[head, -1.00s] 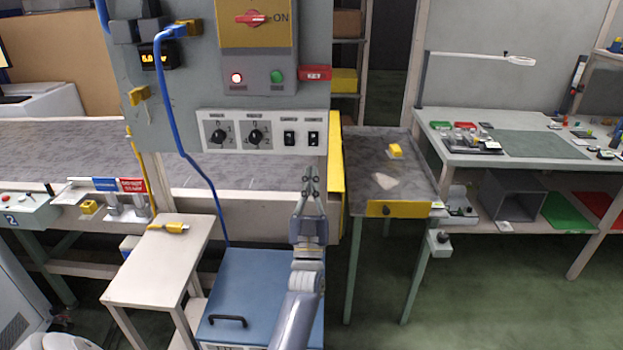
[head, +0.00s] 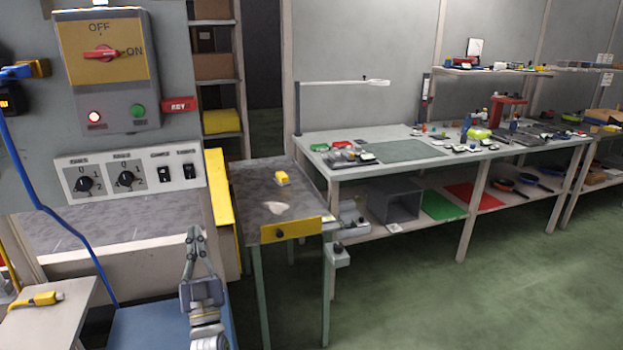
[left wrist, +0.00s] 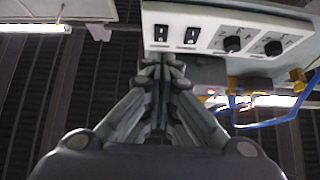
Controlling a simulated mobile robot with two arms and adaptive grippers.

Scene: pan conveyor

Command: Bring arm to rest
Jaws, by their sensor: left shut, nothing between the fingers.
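My left gripper (head: 195,238) stands upright in the head view, in front of the conveyor side and below the grey control panel (head: 30,150). Its fingers are together with nothing between them. In the left wrist view the gripper (left wrist: 162,62) also shows shut, pointing up towards the panel's white switch plate (left wrist: 225,35). It appears apart from the panel, though the exact gap is hard to tell. My right gripper is in neither view.
A small grey table (head: 255,195) with a yellow block (head: 281,178) stands right of the panel. A long workbench (head: 400,152) with tools runs along the wall. A blue surface (head: 150,325) and a side table (head: 45,325) lie low left. Green floor (head: 430,290) is open at right.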

